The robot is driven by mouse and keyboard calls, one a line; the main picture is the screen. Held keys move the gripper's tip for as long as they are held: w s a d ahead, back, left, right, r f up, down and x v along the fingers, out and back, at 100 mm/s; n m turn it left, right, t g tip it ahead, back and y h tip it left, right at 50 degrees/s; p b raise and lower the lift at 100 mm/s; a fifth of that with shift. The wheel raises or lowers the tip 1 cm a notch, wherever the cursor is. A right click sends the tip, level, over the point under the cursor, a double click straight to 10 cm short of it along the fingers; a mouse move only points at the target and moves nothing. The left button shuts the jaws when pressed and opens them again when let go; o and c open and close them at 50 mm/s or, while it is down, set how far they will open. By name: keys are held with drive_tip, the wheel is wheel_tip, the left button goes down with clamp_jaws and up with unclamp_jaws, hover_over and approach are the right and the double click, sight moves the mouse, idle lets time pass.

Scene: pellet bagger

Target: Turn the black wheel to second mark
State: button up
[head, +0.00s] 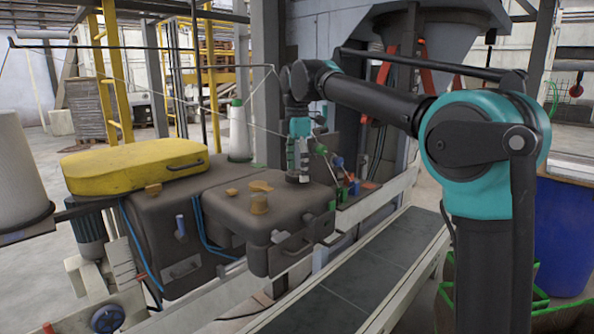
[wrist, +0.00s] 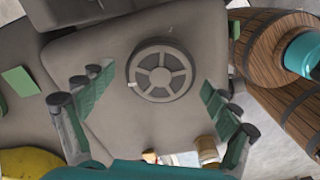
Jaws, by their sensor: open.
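The wheel (wrist: 160,70) is a dark grey spoked ring on the flat top of a grey machine box (wrist: 115,45) in the wrist view. A small pale mark shows at its lower-left rim. A short light tick shows on the box top above the wheel. My gripper (wrist: 155,82) is open, its two fingers spread on either side of the wheel with gaps to the rim. In the head view my gripper (head: 299,172) points down over the far part of the grey box (head: 285,225).
An orange knob (head: 259,203) and a latch handle (head: 292,245) are on the box. A yellow cover (head: 135,165) lies to its left, and a white cone (head: 239,133) stands behind. A conveyor belt (head: 345,280) runs in front. A wooden barrel (wrist: 270,45) is at right in the wrist view.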

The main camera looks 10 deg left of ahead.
drive_tip(key=c, duration=1.2)
drive_tip(key=shift+o, duration=0.2)
drive_tip(key=shift+m, duration=0.3)
